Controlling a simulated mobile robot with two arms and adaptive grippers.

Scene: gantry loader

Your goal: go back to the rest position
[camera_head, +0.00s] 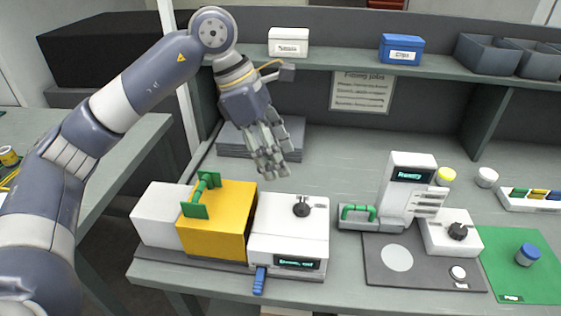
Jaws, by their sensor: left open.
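My left arm comes in from the left and bends down over the bench. Its gripper (271,160) is open and empty, fingers pointing down, above the back of a white and yellow machine. The yellow block (228,232) of that machine has a green handle (203,192) on top. Its white right part (290,222) carries a black knob, a small dark display and a blue lever (259,280) at the front. The gripper appears clear of these parts. My right gripper is not in view.
A white device with a display (407,187) and a green handle stands right of centre, on the bench (340,265). A dark mat, a green mat (535,275) with a blue-capped jar, and a shelf (345,63) with boxes are around. Grey stacked plates (232,140) lie behind the gripper.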

